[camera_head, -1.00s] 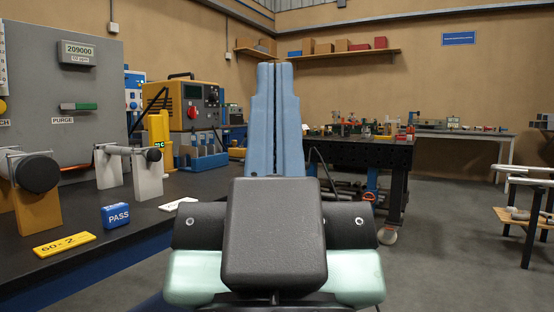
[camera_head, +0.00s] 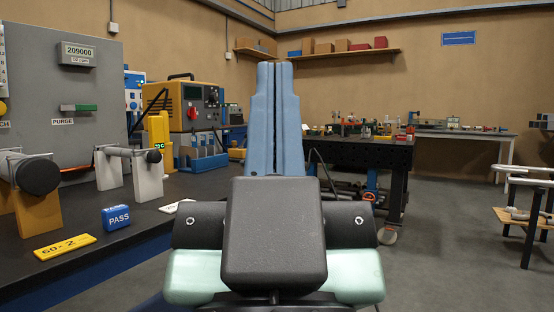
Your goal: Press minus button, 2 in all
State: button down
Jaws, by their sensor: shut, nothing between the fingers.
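My gripper (camera_head: 274,66) points forward and slightly upward in the middle of the head view. Its two long blue stepped fingers are pressed together with only a thin seam between them, and nothing is held. I cannot make out a button marked minus in this view. A yellow and dark instrument (camera_head: 188,103) with a red knob and a screen stands behind and left of the fingers. The fingers appear apart from both, and the instrument's small controls are too small to read.
A grey panel (camera_head: 62,130) with a display (camera_head: 78,53) reading 209000 stands on the dark bench at left. A tube on stands, a blue PASS block (camera_head: 116,217) and a yellow 60-2 tag (camera_head: 64,247) are on the bench. A cluttered black table (camera_head: 365,153) stands at right; floor shows beyond it.

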notch_tip(320, 180, up, 43)
jog(key=p, duration=4.2)
jog(key=shift+w, duration=0.1)
